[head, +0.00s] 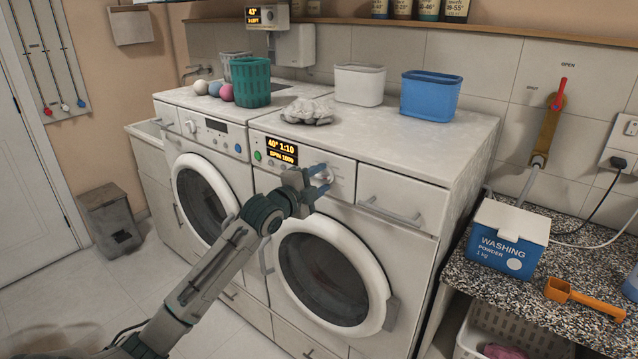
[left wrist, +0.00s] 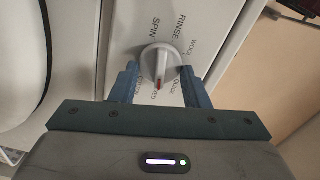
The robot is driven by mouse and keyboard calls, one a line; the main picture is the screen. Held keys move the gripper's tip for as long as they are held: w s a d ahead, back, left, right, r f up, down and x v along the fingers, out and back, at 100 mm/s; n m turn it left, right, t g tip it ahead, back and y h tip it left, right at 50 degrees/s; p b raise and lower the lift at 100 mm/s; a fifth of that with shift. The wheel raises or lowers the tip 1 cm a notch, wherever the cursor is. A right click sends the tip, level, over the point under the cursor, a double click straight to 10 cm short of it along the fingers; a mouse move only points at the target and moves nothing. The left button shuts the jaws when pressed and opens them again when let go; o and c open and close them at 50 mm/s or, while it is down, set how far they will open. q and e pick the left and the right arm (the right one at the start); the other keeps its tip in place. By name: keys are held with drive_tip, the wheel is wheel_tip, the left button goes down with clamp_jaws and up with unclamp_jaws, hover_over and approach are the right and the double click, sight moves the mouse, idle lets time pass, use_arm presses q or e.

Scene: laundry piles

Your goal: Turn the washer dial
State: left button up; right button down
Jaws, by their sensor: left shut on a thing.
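The washer (head: 398,232) is the right one of two white front-loaders, with its round door closed. Its panel display (head: 281,151) shows 40° and 1:10 in orange. The washer dial (left wrist: 158,60) is a pale round knob with a raised grip and a red mark, which points toward my gripper in the left wrist view. Printed words, among them SPIN, RINSE and WOOL, ring it. My left gripper (head: 322,180) is at the panel, its two blue fingers (left wrist: 158,70) on either side of the dial, shut on it. In the head view the gripper partly hides the dial. My right gripper is not in view.
A drawer with a handle (head: 390,212) lies right of the dial. A green basket (head: 251,84), a white bin (head: 360,85), a blue bin (head: 430,97) and a grey cloth (head: 306,111) sit on top. A washing powder box (head: 505,240) stands on the right counter.

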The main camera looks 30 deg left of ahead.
use_arm(q)
drive_tip(key=shift+f, duration=0.1)
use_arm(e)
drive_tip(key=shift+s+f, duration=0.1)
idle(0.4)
use_arm(q)
drive_tip(key=o, duration=0.9)
drive_tip(key=shift+o, duration=0.2)
drive_tip(key=shift+s+m, duration=0.3)
drive_tip(key=shift+s, duration=0.25)
drive_tip(key=s+b, duration=0.3)
drive_tip(key=s, duration=0.6)
drive_tip(key=shift+s+a, duration=0.35)
drive_tip(key=shift+a, duration=0.05)
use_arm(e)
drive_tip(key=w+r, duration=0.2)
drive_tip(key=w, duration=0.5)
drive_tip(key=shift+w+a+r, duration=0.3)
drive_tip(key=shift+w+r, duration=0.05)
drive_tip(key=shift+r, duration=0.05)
